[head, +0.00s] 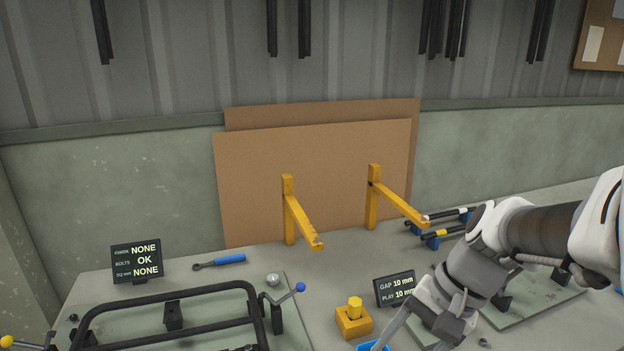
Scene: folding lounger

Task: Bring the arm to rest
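My arm comes in from the right edge and bends down over the bench. My gripper (412,335) is at the bottom edge, right of the middle. One grey finger slants down and left, but the fingertips are cut off by the frame. Whether it is open or shut, or holds anything, cannot be told. A small blue piece (371,347) shows beside the finger at the bottom edge.
A black tubular frame (165,310) lies on a green board at left. A yellow block (353,322) and a gap display (396,289) stand near my gripper. Two yellow brackets (290,205) rise behind. A blue-handled tool (222,261) and status display (137,262) sit left.

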